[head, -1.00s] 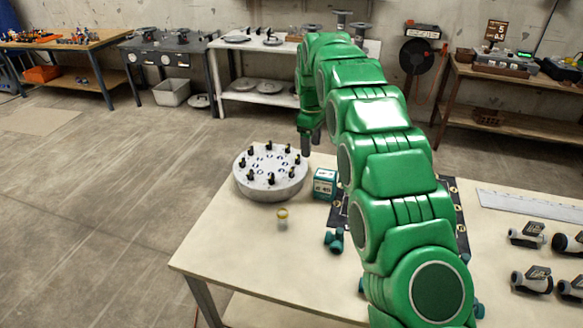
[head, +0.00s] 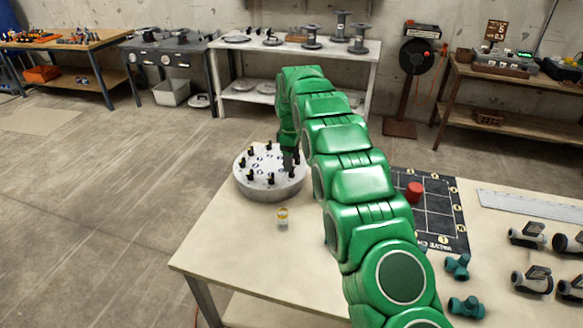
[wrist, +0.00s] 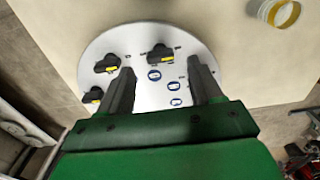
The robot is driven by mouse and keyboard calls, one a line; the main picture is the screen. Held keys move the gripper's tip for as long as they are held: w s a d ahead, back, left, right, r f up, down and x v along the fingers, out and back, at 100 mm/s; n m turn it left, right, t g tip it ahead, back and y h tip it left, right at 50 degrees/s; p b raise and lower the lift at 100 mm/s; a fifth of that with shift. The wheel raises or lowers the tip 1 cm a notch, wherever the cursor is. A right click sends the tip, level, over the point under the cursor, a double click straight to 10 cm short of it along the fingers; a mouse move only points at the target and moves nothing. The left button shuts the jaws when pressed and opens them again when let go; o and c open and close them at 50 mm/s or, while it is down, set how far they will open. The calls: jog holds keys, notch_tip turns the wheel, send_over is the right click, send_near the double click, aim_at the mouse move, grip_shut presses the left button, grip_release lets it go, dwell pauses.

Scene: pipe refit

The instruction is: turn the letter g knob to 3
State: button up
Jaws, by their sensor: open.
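A round grey-white dial plate (head: 250,188) stands at the left end of the table, with several black knobs in a ring and blue-white labels inside it. It also shows in the wrist view (wrist: 185,40). My gripper (head: 290,162) is over the plate's right side. In the wrist view my gripper (wrist: 165,78) is open, its two dark fingers apart over the plate. Black knobs with yellow marks, such as one knob (wrist: 160,54), show near and left of the fingers. The letters are too small to tell which knob is g. My arm hides part of the plate's right side.
A small yellow-rimmed jar (head: 282,218) stands in front of the plate. A black grid mat (head: 437,225) with a red cylinder (head: 414,192) lies right of my arm. Teal pipe fittings (head: 457,267) and white-black parts (head: 527,235) lie at the right.

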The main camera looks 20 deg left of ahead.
jog(key=shift+f, duration=1.9)
jog(key=c, duration=1.1)
jog(key=shift+o, duration=0.2)
